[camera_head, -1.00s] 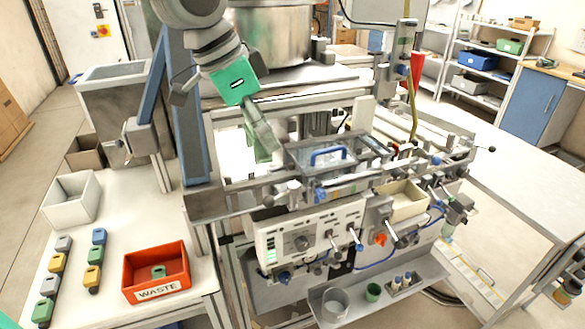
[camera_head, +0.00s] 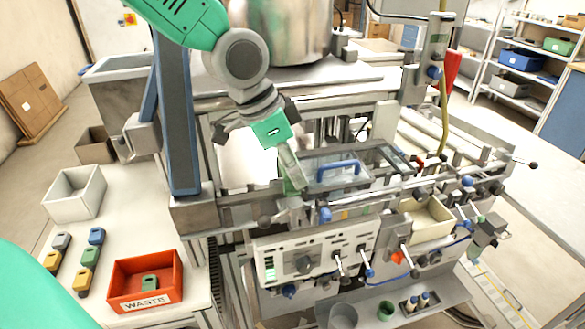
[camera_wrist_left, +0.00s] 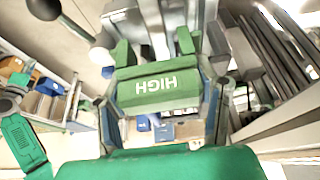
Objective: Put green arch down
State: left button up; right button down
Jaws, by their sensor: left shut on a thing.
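The green arch (camera_wrist_left: 158,90) fills the middle of the left wrist view, its HIGH lettering upside down, with two prongs pointing up. My left gripper (camera_wrist_left: 160,100) is shut on it, with a finger on either side. In the head view my left gripper (camera_head: 290,172) comes down from the top left beside the clear cover with the blue handle (camera_head: 340,170). Only part of the green arch (camera_head: 293,186) shows there, at the fingertips. I cannot tell whether the arch touches the machine beneath it. My right gripper is not in view.
A red WASTE bin (camera_head: 112,288) with a small green piece in it stands on the white table at the left. Several small coloured blocks and a white bin (camera_head: 52,206) are nearby. A blue post (camera_head: 178,120) rises left of the gripper. The control panel (camera_head: 275,246) is below.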

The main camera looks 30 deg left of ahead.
pick_arm(q)
jog(key=shift+f, duration=0.35)
jog(key=shift+s, duration=0.1)
jog(key=shift+a+f, duration=0.2)
jog(key=shift+f, duration=0.05)
jog(key=shift+s+f, duration=0.4)
jog(key=shift+s, duration=0.05)
jog(key=o, duration=1.2)
jog(key=shift+f, duration=0.1)
jog(key=shift+c, duration=0.2)
jog(key=shift+w+f, duration=0.1)
jog(key=shift+w, duration=0.4)
jog(key=shift+s+r, duration=0.1)
jog(key=shift+r, duration=0.15)
